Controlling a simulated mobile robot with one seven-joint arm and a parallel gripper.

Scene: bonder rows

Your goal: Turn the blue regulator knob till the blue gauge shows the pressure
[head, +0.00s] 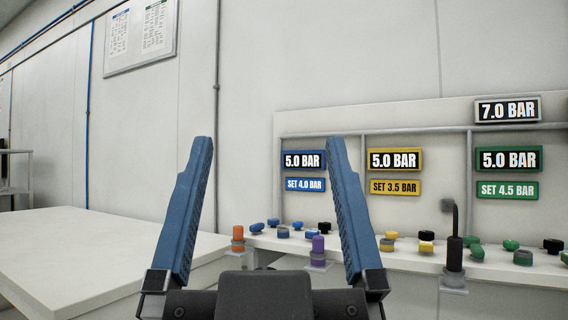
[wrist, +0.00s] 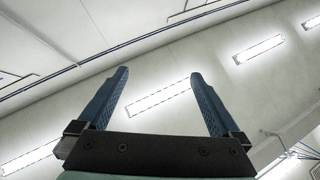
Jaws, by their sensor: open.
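The blue gauge (head: 303,160) on the panel reads 5.0 BAR. A blue label (head: 305,185) below it says SET 4.0 BAR. Several small blue knobs, one of them a blue-topped knob (head: 283,232), stand on the shelf below; I cannot tell which is the regulator knob. My gripper (head: 266,140) points up in front of the panel, its blue fingers wide apart and empty. The right finger stands just right of the blue gauge in the picture. In the wrist view my gripper (wrist: 159,75) shows only ceiling and lights between its fingers.
A yellow gauge (head: 394,160) reads 5.0 BAR, a green gauge (head: 509,160) 5.0 BAR, and a top display (head: 507,110) 7.0 BAR. Orange (head: 238,238), purple (head: 318,250) and black (head: 454,252) upright fittings stand along the shelf front. A bare white table (head: 90,250) is at left.

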